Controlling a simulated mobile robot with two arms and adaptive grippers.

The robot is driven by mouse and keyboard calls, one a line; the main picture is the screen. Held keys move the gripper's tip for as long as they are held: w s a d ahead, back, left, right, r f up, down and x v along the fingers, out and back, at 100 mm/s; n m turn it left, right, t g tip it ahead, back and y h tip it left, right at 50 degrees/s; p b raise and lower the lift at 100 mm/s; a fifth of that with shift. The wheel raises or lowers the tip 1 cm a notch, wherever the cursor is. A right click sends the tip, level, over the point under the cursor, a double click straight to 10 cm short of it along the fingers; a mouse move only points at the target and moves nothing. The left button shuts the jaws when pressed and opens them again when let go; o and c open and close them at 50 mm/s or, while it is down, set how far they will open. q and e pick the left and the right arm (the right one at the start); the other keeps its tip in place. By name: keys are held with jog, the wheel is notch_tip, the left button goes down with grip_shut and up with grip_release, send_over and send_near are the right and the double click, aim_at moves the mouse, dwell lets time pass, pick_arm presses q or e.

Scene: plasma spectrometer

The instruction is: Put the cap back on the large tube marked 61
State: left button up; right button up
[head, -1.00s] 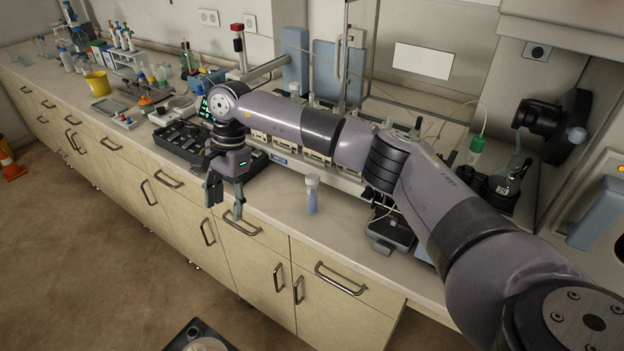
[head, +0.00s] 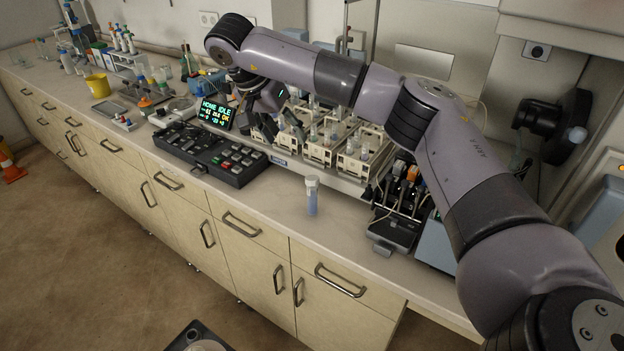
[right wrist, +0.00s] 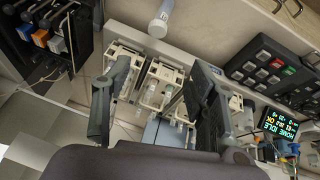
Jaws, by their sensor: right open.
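A large tube (head: 312,198) with a pale blue lower part and a whitish top stands upright on the bench near the front edge. It also shows at the top of the right wrist view (right wrist: 162,16). Its marking is too small to read, and I cannot tell whether the whitish top is a cap. My right gripper (head: 281,128) is open above the white racks, behind and left of the tube. In the right wrist view its spread fingers (right wrist: 158,66) have racks and small tubes beneath them; nothing is held. My left gripper is not in view.
White racks (head: 320,152) holding tubes line the back. A black keypad (head: 212,152) and a lit display (head: 215,112) are left of them. A dark device (head: 393,232) stands right of the tube. The bench around the tube is clear.

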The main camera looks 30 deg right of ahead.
send_near(312, 178)
jog(key=x, duration=0.1)
jog(key=p+x, duration=0.1)
jog(key=x, duration=0.1)
jog(key=shift+w+d+f, duration=0.1)
jog(key=shift+w+f, duration=0.15)
jog(key=shift+w, duration=0.2)
jog(key=x, duration=0.1)
jog(key=p+x, duration=0.1)
jog(key=x, duration=0.1)
jog(key=p+x, duration=0.1)
jog(key=shift+s+d+f, duration=0.2)
jog(key=shift+s, duration=0.2)
jog(key=shift+f, duration=0.35)
